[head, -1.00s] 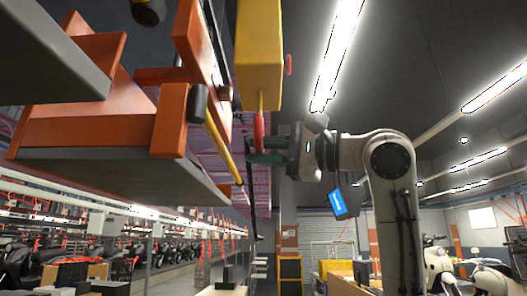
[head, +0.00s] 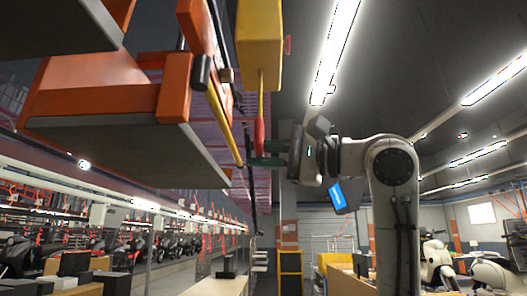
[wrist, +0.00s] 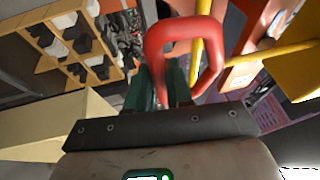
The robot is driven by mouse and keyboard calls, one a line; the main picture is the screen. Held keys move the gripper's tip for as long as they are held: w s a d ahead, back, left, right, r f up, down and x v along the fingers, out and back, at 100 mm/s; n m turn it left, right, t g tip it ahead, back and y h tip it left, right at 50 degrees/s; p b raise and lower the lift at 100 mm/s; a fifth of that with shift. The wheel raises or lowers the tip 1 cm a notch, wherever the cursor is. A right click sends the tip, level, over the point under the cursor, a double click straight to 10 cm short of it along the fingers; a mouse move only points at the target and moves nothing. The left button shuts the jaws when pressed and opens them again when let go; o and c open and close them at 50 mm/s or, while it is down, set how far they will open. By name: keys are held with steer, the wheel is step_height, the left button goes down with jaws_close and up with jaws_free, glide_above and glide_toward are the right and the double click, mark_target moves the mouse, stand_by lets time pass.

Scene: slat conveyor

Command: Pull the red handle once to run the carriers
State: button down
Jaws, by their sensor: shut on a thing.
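The red handle (head: 260,136) hangs on a yellow rod below a yellow box (head: 260,50) in the head view. In the wrist view the handle (wrist: 190,32) is a red loop. My gripper (head: 264,153) is shut on the handle's lower part, and its green fingers (wrist: 158,80) sit on either side of one leg of the loop. The orange carriers with grey boards (head: 128,145) hang to the left of the handle, apart from my gripper.
A yellow bar (head: 223,135) with a dark end hangs between the carriers and the handle. A wooden shelf (wrist: 60,45) shows in the wrist view. Scooters (head: 140,248) and benches stand below at left. The space under the ceiling at right is fairly open.

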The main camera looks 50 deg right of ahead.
steer(key=shift+r, duration=0.15)
step_height(320, 180, up, 6)
steer(key=p, duration=0.5)
stand_by(0.3)
steer(key=c, duration=1.1)
jaws_free()
steer(key=shift+b+v, duration=1)
steer(key=shift+v, duration=3.55)
